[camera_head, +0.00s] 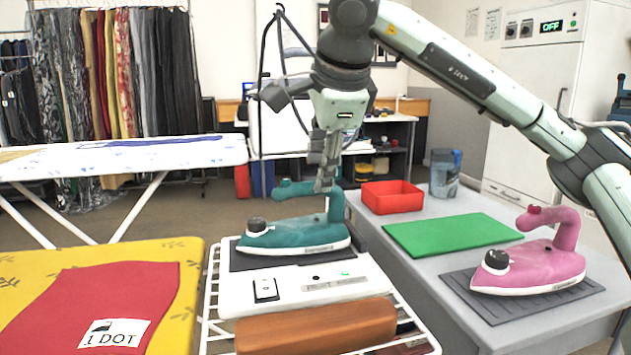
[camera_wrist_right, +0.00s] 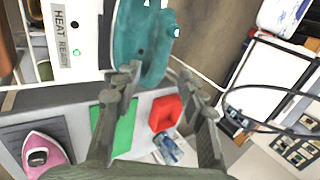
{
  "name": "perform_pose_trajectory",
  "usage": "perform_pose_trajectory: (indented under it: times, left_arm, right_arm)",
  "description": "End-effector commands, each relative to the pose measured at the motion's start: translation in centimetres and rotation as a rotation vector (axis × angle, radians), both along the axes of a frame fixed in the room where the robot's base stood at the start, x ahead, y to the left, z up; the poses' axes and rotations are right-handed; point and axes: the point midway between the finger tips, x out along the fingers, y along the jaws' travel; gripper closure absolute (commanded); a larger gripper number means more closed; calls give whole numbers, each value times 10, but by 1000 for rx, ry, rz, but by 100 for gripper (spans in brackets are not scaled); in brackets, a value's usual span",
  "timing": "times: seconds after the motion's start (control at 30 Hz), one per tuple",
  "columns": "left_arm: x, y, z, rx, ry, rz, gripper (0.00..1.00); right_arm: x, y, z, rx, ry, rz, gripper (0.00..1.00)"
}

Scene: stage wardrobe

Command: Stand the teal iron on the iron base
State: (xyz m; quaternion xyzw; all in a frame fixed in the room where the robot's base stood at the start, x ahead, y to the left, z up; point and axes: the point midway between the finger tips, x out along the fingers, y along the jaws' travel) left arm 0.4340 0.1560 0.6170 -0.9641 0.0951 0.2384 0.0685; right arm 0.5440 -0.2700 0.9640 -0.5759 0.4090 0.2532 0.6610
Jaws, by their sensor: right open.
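The teal iron (camera_head: 300,235) lies soleplate down on the dark pad of the white iron base (camera_head: 235,293), its nose to the left. The base has a rocker switch and a lit green light. My right gripper (camera_head: 323,188) comes down from above at the rear of the iron's handle. In the right wrist view my right gripper (camera_wrist_right: 160,76) has its fingers apart, with the teal iron (camera_wrist_right: 138,45) just beyond them. I cannot tell whether a finger touches the handle. The iron base (camera_wrist_right: 75,40) shows there at upper left. My left gripper is not in view.
A brown wooden block (camera_head: 315,326) lies on the white wire rack in front of the base. On the grey table at right are a pink iron (camera_head: 535,268) on a dark mat, a green mat (camera_head: 450,235), a red tray (camera_head: 392,198) and a clear jug (camera_head: 444,172).

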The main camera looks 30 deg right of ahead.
Motion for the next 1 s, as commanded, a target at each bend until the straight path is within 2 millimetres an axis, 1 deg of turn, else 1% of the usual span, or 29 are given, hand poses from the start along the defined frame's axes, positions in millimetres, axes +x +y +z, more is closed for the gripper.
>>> perform_pose_trajectory:
  times: [0.03, 0.1, 0.2, 0.33, 0.5, 1.0]
  left_arm:
    - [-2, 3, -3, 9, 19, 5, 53]
    - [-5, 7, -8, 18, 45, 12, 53]
    - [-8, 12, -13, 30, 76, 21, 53]
    - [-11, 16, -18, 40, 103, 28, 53]
    - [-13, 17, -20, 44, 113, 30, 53]
    - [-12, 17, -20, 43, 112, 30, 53]
  right_arm:
    - [-6, 3, 12, 0, -4, 3, 59]
    - [-13, 5, 23, 0, -3, 3, 59]
    - [-22, 6, 36, 0, -2, 1, 59]
    - [-29, 8, 46, 0, 0, 2, 59]
    - [-32, 9, 50, -1, 0, 1, 59]
    - [-32, 8, 49, 0, 1, 1, 59]
